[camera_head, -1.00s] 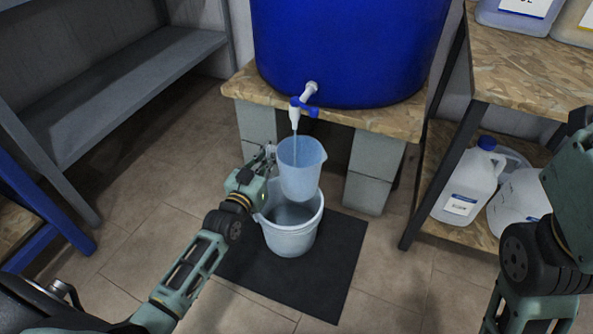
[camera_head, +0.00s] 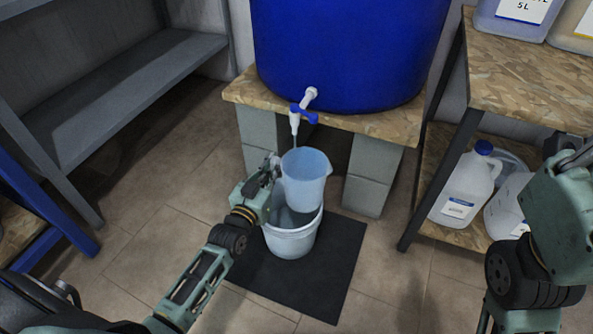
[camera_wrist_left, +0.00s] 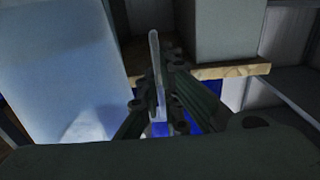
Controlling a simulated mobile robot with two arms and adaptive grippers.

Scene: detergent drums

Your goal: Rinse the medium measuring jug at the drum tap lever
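The translucent bluish measuring jug (camera_head: 305,180) is upright below the white tap (camera_head: 295,124) of the blue drum (camera_head: 345,45). A thin stream falls from the spout towards the jug's rim. The tap lever (camera_head: 304,113) is blue. My left gripper (camera_head: 268,178) is shut on the jug's handle, on the jug's left side. In the left wrist view the pale handle (camera_wrist_left: 155,70) stands between the fingers, with the jug wall (camera_wrist_left: 60,75) at left. My right gripper (camera_head: 568,146) shows only partly at the right edge; its fingers are unclear.
A white bucket (camera_head: 291,240) stands under the jug on a black mat (camera_head: 335,275). Concrete blocks hold the drum's board (camera_head: 385,127). A wooden shelf (camera_head: 525,90) with jerrycans (camera_head: 465,185) is at right. A grey rack (camera_head: 120,85) is at left. The floor between is clear.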

